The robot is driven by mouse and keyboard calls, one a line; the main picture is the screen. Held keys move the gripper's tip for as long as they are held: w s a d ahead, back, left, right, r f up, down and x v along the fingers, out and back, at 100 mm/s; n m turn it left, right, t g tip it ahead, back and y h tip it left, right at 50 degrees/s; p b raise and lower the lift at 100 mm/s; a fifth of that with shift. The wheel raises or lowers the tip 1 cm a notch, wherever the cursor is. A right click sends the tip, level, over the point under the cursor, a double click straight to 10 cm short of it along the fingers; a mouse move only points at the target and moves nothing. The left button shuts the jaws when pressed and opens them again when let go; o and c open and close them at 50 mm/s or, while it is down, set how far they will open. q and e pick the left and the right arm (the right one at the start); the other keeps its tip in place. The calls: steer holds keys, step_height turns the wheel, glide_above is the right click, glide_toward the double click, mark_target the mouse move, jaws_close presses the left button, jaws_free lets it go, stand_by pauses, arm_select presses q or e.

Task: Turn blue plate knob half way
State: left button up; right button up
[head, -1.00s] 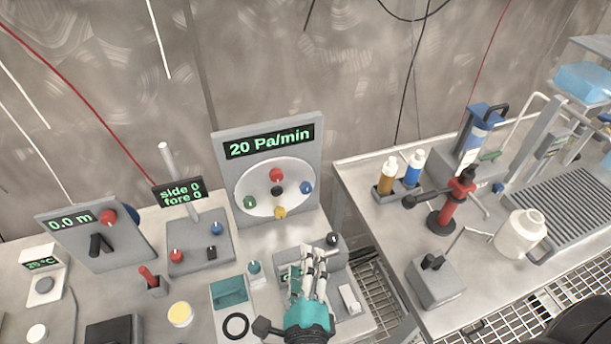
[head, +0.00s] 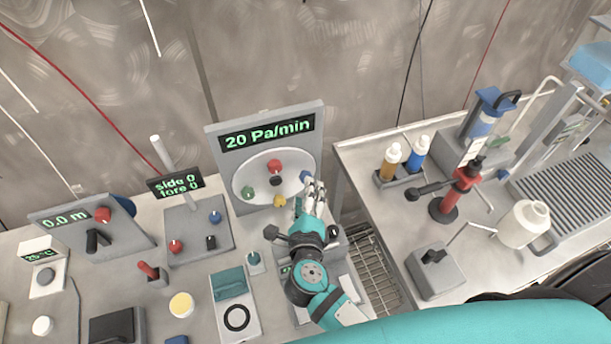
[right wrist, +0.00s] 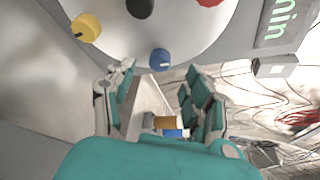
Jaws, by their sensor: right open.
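The round white plate (head: 240,190) is on an upright grey panel that reads "20 Pa/min". In the right wrist view the blue knob (right wrist: 160,59) lies just beyond and between the spread fingers (right wrist: 161,74). The gripper is open and empty. My left gripper is out of view.
A device with a side/fore display (head: 176,186) and a 0.0 m box (head: 75,222) stand to the left. A gap with a wire rack (head: 372,268) separates this bench from the right one, which holds bottles (head: 391,160) and a red stand (head: 458,192).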

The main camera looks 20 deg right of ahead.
steer(key=x, duration=0.5)
steer(key=shift+w+p, duration=0.2)
steer(key=shift+p, duration=0.1)
jaws_close()
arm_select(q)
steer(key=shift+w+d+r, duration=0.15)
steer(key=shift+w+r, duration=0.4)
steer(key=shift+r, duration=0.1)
